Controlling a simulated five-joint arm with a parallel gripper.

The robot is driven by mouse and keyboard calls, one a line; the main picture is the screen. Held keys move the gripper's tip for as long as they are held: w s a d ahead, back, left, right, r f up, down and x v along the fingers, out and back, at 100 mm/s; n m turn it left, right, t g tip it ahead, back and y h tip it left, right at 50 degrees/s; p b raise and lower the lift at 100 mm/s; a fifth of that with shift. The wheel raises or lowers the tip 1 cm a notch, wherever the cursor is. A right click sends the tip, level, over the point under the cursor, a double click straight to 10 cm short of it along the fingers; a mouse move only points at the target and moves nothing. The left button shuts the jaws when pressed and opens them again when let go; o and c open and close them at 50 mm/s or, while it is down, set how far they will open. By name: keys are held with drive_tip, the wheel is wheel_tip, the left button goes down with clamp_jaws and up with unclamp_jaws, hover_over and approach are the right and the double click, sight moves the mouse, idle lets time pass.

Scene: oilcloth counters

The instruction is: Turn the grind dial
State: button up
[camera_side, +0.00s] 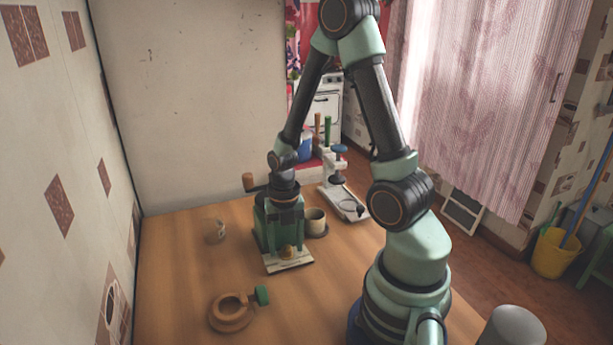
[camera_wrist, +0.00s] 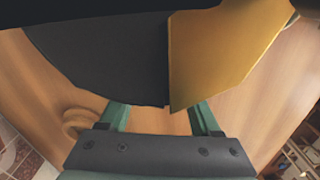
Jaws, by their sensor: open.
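The grinder (camera_side: 262,236) is a green block in the side view, standing on a pale base plate (camera_side: 295,266). A small brass-coloured knob (camera_side: 289,252) shows low on its front, and a crank with a wooden knob (camera_side: 249,180) sticks out at upper left. My gripper (camera_side: 285,217) is down at the grinder and overlaps it, so contact cannot be told. In the wrist view my gripper (camera_wrist: 160,117) has its two green fingers apart. A large dark shape (camera_wrist: 100,60) and a gold-coloured piece (camera_wrist: 210,55) hide the fingertips; which grinder parts these are is unclear.
A cup (camera_side: 316,222) stands close right of the grinder, with a white stand (camera_side: 345,203) behind. The table between is bare.

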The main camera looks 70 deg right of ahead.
sight(286, 247)
clamp_jaws()
drive_tip(key=shift+m, duration=2.2)
unclamp_jaws()
drive_tip(key=shift+r, duration=0.1)
wheel_tip(286, 247, up, 12)
